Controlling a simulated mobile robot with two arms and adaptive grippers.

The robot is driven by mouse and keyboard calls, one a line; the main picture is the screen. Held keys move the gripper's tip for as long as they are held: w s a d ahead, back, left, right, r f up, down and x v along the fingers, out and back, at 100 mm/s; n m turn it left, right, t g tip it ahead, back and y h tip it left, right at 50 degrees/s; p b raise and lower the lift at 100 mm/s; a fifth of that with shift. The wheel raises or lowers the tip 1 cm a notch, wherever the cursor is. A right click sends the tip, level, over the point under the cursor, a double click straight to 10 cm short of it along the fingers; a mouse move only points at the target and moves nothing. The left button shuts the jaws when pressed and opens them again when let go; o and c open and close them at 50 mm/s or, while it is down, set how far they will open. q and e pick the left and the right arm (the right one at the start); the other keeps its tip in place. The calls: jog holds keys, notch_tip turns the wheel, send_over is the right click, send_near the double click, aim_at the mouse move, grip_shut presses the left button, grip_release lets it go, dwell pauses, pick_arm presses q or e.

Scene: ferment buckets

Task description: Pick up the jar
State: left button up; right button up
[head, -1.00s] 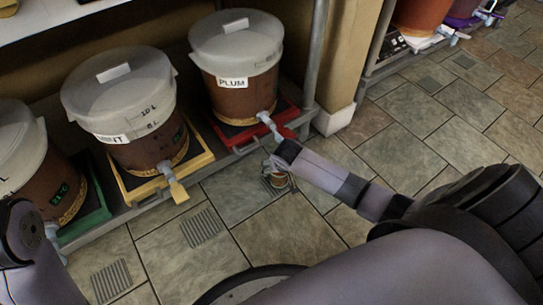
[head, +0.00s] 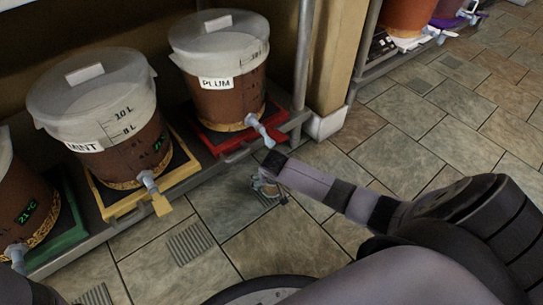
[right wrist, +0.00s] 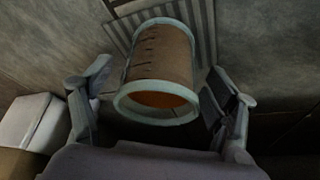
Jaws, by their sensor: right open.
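The jar (right wrist: 160,62) shows in the right wrist view as a brown cylinder with a pale rim at each end. Its near rim frames an orange-brown end. My right gripper (right wrist: 158,92) is open, with one finger left of the jar and one right; a gap shows on the left, and contact on the right is unclear. In the head view my right gripper (head: 268,186) is low over the floor in front of the plum bucket. The jar is small and mostly hidden there. My left gripper is not in view.
The plum bucket (head: 222,95) stands on a red tray (head: 222,142), with its tap close to my right gripper. The mint bucket (head: 100,125) stands on a yellow tray (head: 112,207). A floor grate (head: 190,243) lies at the front. The tiled floor on the right is clear.

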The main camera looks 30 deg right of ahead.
jog(key=shift+w+f, duration=0.15)
jog(key=shift+f, duration=0.2)
jog(key=shift+c, duration=0.4)
jog(key=c, duration=1.5)
jog(key=shift+r, duration=0.1)
jog(key=shift+c, duration=0.9)
jog(key=shift+r, duration=0.1)
